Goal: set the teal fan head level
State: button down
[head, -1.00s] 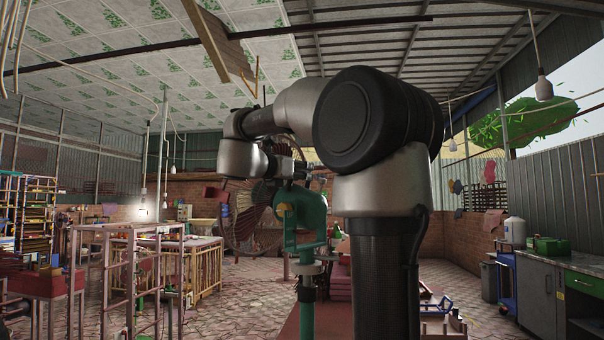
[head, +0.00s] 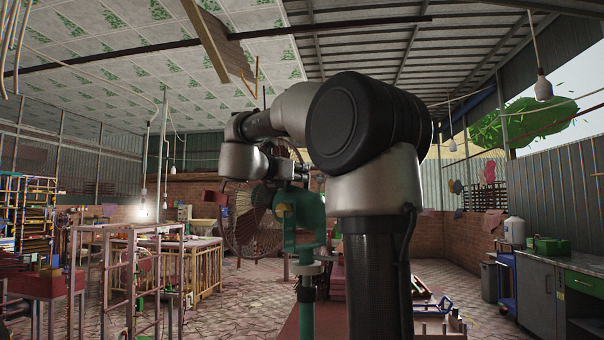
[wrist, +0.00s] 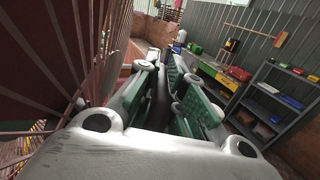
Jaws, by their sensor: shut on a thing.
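The teal fan head (head: 302,219) sits on a teal post (head: 307,318) in the middle of the head view. Its round wire cage (head: 243,238) is on the left side of the teal housing and looks tilted, its upper part leaning right. My gripper (head: 300,170) is at the top of the fan head, partly hidden by my own arm. In the wrist view my gripper (wrist: 160,95) is shut on a narrow dark part of the fan head, between its two fingers. The cage wires (wrist: 85,60) rise close along its left side.
A metal frame (head: 128,235) and a wooden-railed table (head: 205,265) stand to the left. A grey counter (head: 560,290) is at the right. The tiled floor between is partly open. A shelf (wrist: 275,100) shows at the right of the wrist view.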

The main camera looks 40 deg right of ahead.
jog(key=shift+w+a+f, duration=0.2)
jog(key=shift+w+a, duration=0.05)
jog(key=shift+w, duration=0.35)
jog(key=shift+w+a+f, duration=0.2)
jog(key=shift+w, duration=0.35)
jog(key=c, duration=1.6)
grip_release()
jog(key=shift+o, duration=0.7)
jog(key=shift+a+f, duration=0.2)
jog(key=shift+a, duration=0.3)
jog(key=v, duration=1.1)
jog(key=shift+s+r, duration=0.25)
jog(key=shift+s, duration=0.1)
jog(key=shift+d, duration=0.1)
